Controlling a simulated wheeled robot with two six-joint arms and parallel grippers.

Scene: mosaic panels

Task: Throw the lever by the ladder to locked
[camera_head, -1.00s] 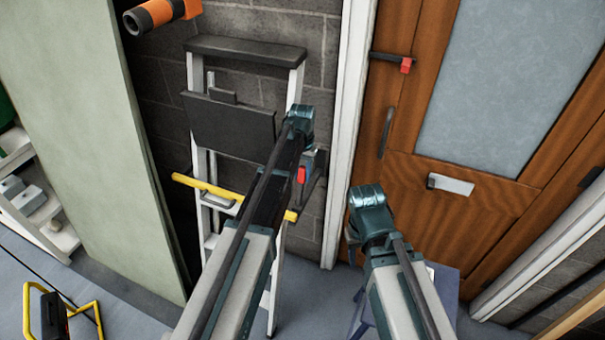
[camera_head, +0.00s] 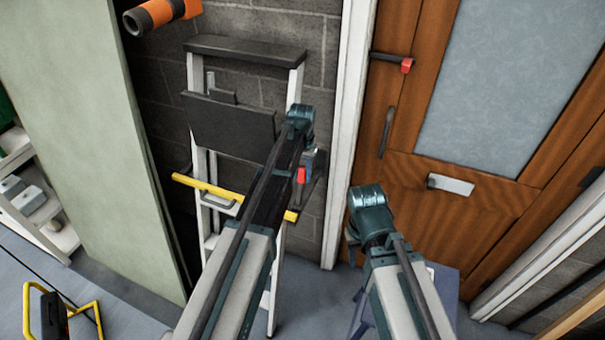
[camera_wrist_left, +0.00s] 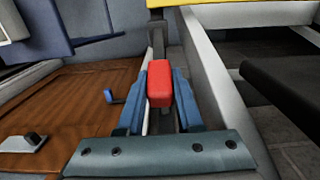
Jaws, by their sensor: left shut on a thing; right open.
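The lever by the ladder has a red handle (camera_head: 301,175), which shows beside the right rail of the ladder (camera_head: 245,47). In the left wrist view the red handle (camera_wrist_left: 160,84) sits between the two blue fingers of my left gripper (camera_wrist_left: 160,95), which is shut on it. A dark lever arm (camera_wrist_left: 157,38) runs from the handle toward the top of that view. In the head view my own arm hides part of the lever and its mount. My right gripper (camera_head: 355,240) is open, low in front of the door, apart from the lever; its fingers are mostly hidden.
A second red-ended lever (camera_head: 405,65) is on the wooden door (camera_head: 450,215). A yellow bar (camera_head: 205,188) crosses the ladder. A pale green panel (camera_head: 90,130) stands at left, and an orange and black roll (camera_head: 160,14) is above. A white door frame (camera_head: 345,130) is close to the lever's right.

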